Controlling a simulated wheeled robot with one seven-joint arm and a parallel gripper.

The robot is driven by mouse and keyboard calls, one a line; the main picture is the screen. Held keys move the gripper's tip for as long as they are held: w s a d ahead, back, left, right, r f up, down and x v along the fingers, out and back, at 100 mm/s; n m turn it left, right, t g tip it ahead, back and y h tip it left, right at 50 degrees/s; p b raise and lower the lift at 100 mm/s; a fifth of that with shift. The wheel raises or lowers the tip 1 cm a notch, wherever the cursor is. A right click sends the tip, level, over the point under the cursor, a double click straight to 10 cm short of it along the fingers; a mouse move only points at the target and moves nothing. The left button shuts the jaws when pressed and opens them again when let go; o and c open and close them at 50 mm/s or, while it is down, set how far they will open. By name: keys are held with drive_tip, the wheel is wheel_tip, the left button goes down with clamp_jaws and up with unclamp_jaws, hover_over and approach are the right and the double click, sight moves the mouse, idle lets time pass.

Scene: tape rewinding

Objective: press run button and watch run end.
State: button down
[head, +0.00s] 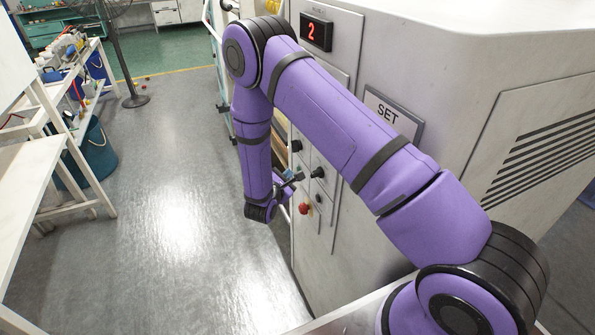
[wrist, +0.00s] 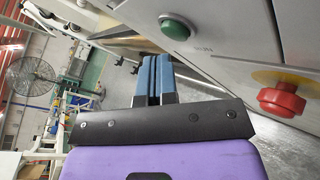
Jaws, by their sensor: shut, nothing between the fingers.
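The machine's front panel carries a round green button (wrist: 175,27) with a small label I cannot read surely. A red mushroom button on a yellow disc (wrist: 282,100) is to its right in the wrist view. The red button also shows low on the panel in the head view (head: 304,208). My gripper (wrist: 154,58) has its blue fingers together and empty, below and left of the green button, apart from it in the picture. In the head view my gripper (head: 294,183) is beside the panel; I cannot make out the green button there. A red display (head: 311,30) reads 2.
A white bench (head: 35,180), a blue bin (head: 95,155) and a standing fan (head: 130,98) are at left. The grey floor between is clear.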

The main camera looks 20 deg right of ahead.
drive_tip(key=shift+a, duration=0.2)
drive_tip(key=a, duration=0.4)
drive_tip(key=shift+a, duration=0.4)
idle(0.8)
